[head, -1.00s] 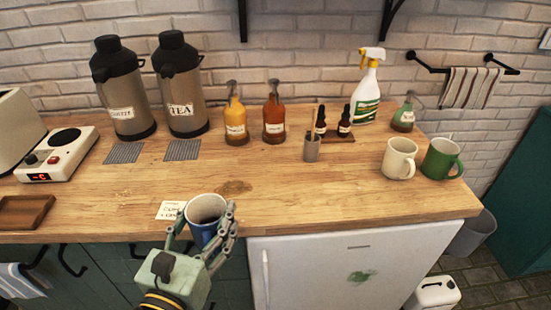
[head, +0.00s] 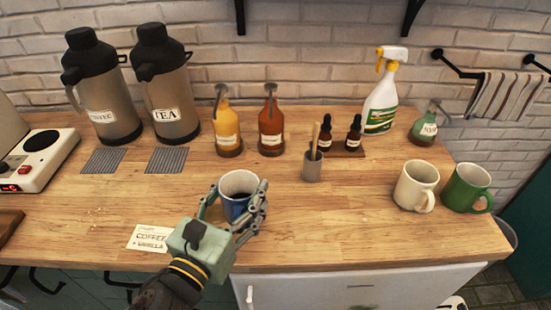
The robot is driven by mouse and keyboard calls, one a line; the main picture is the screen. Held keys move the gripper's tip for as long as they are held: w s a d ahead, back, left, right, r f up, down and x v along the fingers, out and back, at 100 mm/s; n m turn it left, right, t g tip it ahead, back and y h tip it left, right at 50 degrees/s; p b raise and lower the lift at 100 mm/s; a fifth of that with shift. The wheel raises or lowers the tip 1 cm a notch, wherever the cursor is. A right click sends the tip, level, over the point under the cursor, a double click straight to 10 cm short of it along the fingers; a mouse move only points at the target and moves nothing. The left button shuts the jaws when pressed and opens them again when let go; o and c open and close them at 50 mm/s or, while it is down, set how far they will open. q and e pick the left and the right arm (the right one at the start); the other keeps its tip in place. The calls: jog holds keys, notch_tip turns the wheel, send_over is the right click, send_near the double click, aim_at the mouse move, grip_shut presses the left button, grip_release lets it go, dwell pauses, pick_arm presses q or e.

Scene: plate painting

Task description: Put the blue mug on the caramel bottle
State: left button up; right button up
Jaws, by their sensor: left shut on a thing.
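The blue mug (head: 234,210) has a pale rim and a dark inside. It is upright at the front middle of the wooden counter. My left gripper (head: 238,203) is shut around its sides, and its fingers hide part of the mug. I cannot tell whether the mug's base touches the counter. Two pump bottles stand behind it, near the wall: an orange-brown one (head: 271,127), which looks like the caramel bottle, and a yellow one (head: 228,127). Their labels are too small to read. The mug is in front of both and apart from them. My right gripper is out of view.
A grey cup with a stick (head: 312,167) and two small dark bottles (head: 325,138) stand right of the pump bottles. A white mug (head: 414,187) and a green mug (head: 464,188) are at right. A paper card (head: 148,238) lies left of my gripper. The counter (head: 335,215) between is clear.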

aim_at(248, 177)
pick_arm(q)
jog(key=x, duration=0.4)
jog(key=r+p+x, duration=0.1)
jog(key=x, duration=0.1)
jog(key=w+d+f, duration=0.1)
jog(key=w, duration=0.2)
jog(key=w+d+f, duration=0.1)
jog(key=w, duration=0.2)
jog(key=w+d+f, duration=0.1)
jog(key=w, duration=0.2)
jog(key=shift+d+f, duration=0.2)
jog(key=shift+d, duration=0.2)
jog(key=shift+f, duration=0.35)
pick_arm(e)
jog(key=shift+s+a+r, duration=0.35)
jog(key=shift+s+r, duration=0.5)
pick_arm(q)
jog(key=o, duration=1.5)
jog(key=shift+s+f, duration=0.1)
jog(key=shift+f, duration=0.1)
